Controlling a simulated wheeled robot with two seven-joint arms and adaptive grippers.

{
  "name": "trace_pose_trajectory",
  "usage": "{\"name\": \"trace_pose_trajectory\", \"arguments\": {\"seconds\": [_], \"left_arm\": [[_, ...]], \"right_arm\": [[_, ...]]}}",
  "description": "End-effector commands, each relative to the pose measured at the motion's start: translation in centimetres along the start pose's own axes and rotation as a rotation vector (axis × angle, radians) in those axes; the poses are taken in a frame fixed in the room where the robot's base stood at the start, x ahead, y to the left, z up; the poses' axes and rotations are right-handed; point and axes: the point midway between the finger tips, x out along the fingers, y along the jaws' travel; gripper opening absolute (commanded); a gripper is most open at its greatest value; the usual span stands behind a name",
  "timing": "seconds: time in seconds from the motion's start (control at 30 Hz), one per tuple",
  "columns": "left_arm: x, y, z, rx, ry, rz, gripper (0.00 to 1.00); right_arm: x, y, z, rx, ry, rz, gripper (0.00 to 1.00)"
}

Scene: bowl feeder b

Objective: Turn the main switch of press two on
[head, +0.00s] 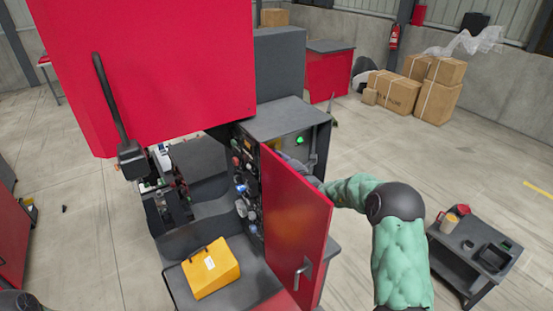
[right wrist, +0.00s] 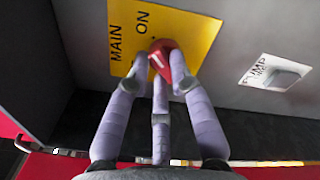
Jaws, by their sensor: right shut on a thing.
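The main switch (right wrist: 163,46) is a red knob on a yellow plate (right wrist: 188,22) marked MAIN and ON, seen in the right wrist view. My right gripper (right wrist: 161,76) has its purple fingers closed around the knob. The fingers cover part of it, so I cannot tell exactly which way it points. In the head view the open red cabinet door (head: 293,225) hides most of this gripper and the knob. The press (head: 150,70) has a large red upper body. My left gripper is out of view.
A white PUMP label with a grey switch (right wrist: 284,78) is right of the yellow plate. A green lamp (head: 299,140) glows inside the cabinet. A dark cart (head: 473,250) stands at the right.

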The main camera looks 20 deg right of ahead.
Motion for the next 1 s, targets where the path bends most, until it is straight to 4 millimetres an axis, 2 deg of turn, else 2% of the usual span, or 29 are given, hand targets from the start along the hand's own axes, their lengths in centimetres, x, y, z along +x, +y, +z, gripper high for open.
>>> {"name": "trace_pose_trajectory", "arguments": {"seconds": [0.27, 0.3, 0.37, 0.4, 0.77, 0.87, 1.0], "left_arm": [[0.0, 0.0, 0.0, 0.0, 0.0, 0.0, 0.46], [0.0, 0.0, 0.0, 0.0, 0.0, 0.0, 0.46], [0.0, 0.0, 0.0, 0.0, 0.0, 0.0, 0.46], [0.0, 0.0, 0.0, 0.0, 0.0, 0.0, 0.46], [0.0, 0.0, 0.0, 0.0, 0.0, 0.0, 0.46], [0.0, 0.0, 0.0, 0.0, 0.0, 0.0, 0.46], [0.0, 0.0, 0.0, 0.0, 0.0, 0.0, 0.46]], "right_arm": [[0.0, -0.1, 0.0, 0.003, 0.0, -0.002, 0.0], [0.0, -0.1, 0.0, 0.003, 0.0, -0.002, 0.25], [0.0, -0.1, 0.0, 0.003, 0.0, -0.002, 0.42], [0.0, -0.1, 0.0, 0.003, 0.0, -0.002, 0.46], [-0.2, -0.1, 0.0, 0.001, 0.0, -0.001, 0.46], [-0.9, -0.1, 0.0, 0.002, 0.001, -0.003, 0.46], [-2.9, 0.0, 0.1, 0.001, -0.001, -0.002, 0.46]]}}
